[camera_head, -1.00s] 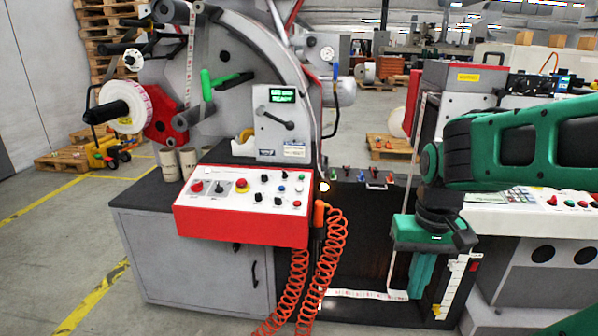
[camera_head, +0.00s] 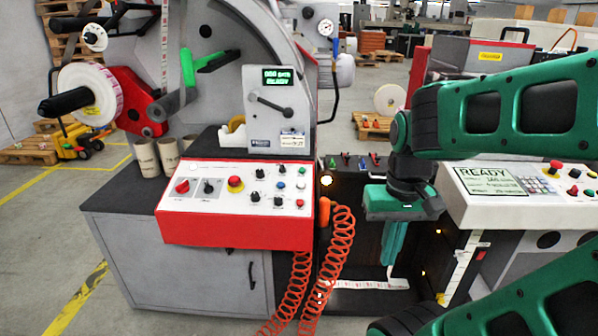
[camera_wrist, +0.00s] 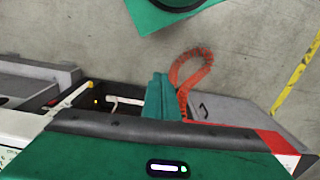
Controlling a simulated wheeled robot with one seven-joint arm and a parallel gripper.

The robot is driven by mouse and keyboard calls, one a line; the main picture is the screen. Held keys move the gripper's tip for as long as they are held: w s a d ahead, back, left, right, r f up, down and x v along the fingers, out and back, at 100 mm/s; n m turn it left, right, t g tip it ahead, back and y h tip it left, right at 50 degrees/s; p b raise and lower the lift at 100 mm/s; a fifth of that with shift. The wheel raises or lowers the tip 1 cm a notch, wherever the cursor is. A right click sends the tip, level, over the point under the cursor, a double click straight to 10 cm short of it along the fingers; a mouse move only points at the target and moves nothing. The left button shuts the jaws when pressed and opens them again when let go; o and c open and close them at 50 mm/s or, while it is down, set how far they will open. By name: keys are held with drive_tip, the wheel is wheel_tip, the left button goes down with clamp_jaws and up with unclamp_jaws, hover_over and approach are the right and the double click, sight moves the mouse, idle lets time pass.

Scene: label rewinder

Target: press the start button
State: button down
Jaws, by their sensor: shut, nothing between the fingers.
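The red-edged control panel (camera_head: 235,232) with a white sloped face stands left of centre in the head view. It carries red, yellow, black, blue and light-coloured controls.
An orange coiled hose (camera_head: 338,245) hangs between the panel and my gripper. A second console (camera_head: 515,195) with a READY screen and buttons stands at right. The machine's small display (camera_head: 283,77) is lit green. Open floor (camera_head: 50,250) lies at left.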

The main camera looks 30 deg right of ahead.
drive_tip(key=w+d+r+t+h, duration=0.1)
drive_tip(key=w+d+t, duration=0.2)
drive_tip(key=w, duration=0.8)
drive_tip(key=w+d+r+t+h, duration=0.1)
drive_tip(key=w+d+t, duration=0.15)
drive_tip(key=w, duration=0.95)
wheel_tip(320, 180, up, 4)
drive_tip(key=m+t, duration=0.2)
drive_tip(key=t, duration=0.5)
hover_over(302, 170)
drive_tip(key=s+a, duration=0.2)
drive_tip(key=s, duration=0.2)
drive_tip(key=shift+r+g+y, duration=0.1)
drive_tip(key=shift+g+y, duration=0.15)
drive_tip(key=shift+y, duration=0.15)
drive_tip(key=shift+n, duration=0.3)
drive_tip(key=shift+w+d+f, duration=0.25)
drive_tip(key=shift+w+f, duration=0.05)
drive_tip(key=shift+f, duration=1.15)
drive_tip(key=shift+w+d+f, duration=0.2)
drive_tip(key=shift+w+f, duration=0.15)
drive_tip(key=shift+f, duration=1.05)
drive_tip(key=shift+w+d+f, duration=0.25)
drive_tip(key=shift+w+f, duration=0.05)
drive_tip(key=shift+f, duration=1.15)
